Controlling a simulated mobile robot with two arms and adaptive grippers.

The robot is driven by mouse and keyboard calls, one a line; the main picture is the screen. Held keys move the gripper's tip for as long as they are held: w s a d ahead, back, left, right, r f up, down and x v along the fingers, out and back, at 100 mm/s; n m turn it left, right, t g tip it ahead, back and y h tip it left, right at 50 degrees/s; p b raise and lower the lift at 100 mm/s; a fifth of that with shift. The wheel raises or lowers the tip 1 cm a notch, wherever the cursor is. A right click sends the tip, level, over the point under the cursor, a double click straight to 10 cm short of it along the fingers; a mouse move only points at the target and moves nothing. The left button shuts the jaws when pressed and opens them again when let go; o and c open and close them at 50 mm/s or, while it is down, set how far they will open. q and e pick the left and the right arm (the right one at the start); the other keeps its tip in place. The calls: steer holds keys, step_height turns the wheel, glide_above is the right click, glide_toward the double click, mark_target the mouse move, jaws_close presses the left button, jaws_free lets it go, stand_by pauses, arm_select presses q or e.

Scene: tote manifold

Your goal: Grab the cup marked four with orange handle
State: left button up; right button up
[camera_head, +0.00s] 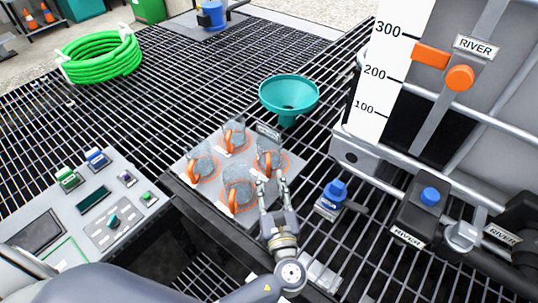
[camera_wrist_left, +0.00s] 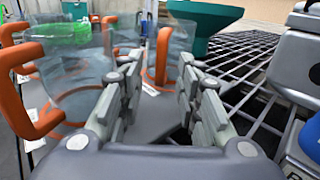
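Several clear cups with orange handles stand on a grey plate (camera_head: 213,132): a back cup (camera_head: 235,138), a left cup (camera_head: 202,166), a front cup (camera_head: 238,192) and a right cup (camera_head: 268,158). White tags lie beside some cups, but their numbers are too small to read, so I cannot tell which is marked four. My left gripper (camera_head: 271,182) is open just in front of the right cup. In the left wrist view an orange handle (camera_wrist_left: 161,52) shows upright between and beyond the open fingers. I cannot tell whether the fingers touch it. My right gripper is not in view.
A teal funnel (camera_head: 289,93) stands just behind the plate. A blue-topped valve (camera_head: 335,191) and a tank with pipes (camera_head: 440,120) are on the right. A control panel (camera_head: 122,209) is on the left. A green hose (camera_head: 100,57) lies on the open grating behind.

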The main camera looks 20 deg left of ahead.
mark_target(269, 173)
arm_select(q)
steer(key=x, duration=0.4)
steer(key=shift+w+a, duration=0.1)
steer(key=shift+w, duration=0.15)
steer(key=shift+c, duration=0.6)
jaws_close()
steer(key=shift+s, duration=0.1)
